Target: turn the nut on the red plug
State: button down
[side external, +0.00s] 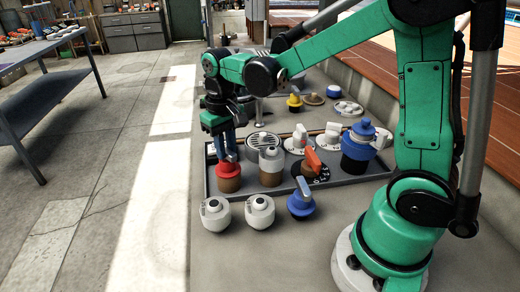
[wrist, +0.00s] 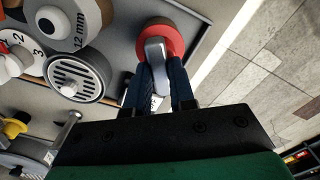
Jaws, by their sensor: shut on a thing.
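The red plug (side external: 228,170) stands at the left front corner of the tray, a red cap on a brown base. In the wrist view the red plug (wrist: 178,38) shows as a red disc with a grey nut or handle (wrist: 156,60) across it. My gripper (side external: 228,148) points down from above the plug. Its blue fingers (wrist: 165,82) lie on both sides of the grey handle and are shut on it. The finger tips hide part of the handle, and in the side view they hide most of it.
The tray (side external: 290,192) holds several plugs; a grey-topped brown one (side external: 271,168) stands close right of the red plug. Two white knobs (side external: 260,212) and a blue knob (side external: 301,200) stand in front. A round grille (wrist: 76,78) is nearby. The floor left is open.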

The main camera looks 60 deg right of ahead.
jog(key=n, duration=1.4)
jog(key=shift+n, duration=0.3)
jog(key=n, duration=0.3)
jog(key=shift+n, duration=0.3)
jog(key=n, duration=0.3)
jog(key=shift+n, duration=0.4)
jog(key=n, duration=0.6)
jog(key=shift+n, duration=0.3)
jog(key=c, duration=0.7)
grip_release()
